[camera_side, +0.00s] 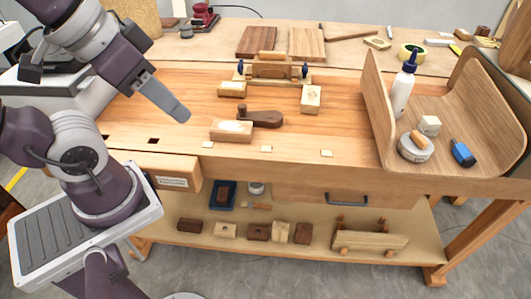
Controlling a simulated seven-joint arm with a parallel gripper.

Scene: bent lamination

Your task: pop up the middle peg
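Three small pale square pegs lie in a row along the front of the wooden workbench top: a left peg (207,145), a middle peg (266,149) and a right peg (326,153). The middle peg looks about level with the bench surface; its height is too small to tell exactly. My gripper (181,112) hangs above the left part of the bench, up and left of the middle peg and apart from it. Its grey fingers overlap from this side, so I cannot tell whether they are open or shut. Nothing shows held in it.
A wooden block (231,131) and a dark-handled wooden tool (262,118) sit just behind the pegs. A clamped wooden form (272,70) stands farther back. A curved wooden shell (376,115) holding a glue bottle (402,88) stands at right. Bench around the right peg is clear.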

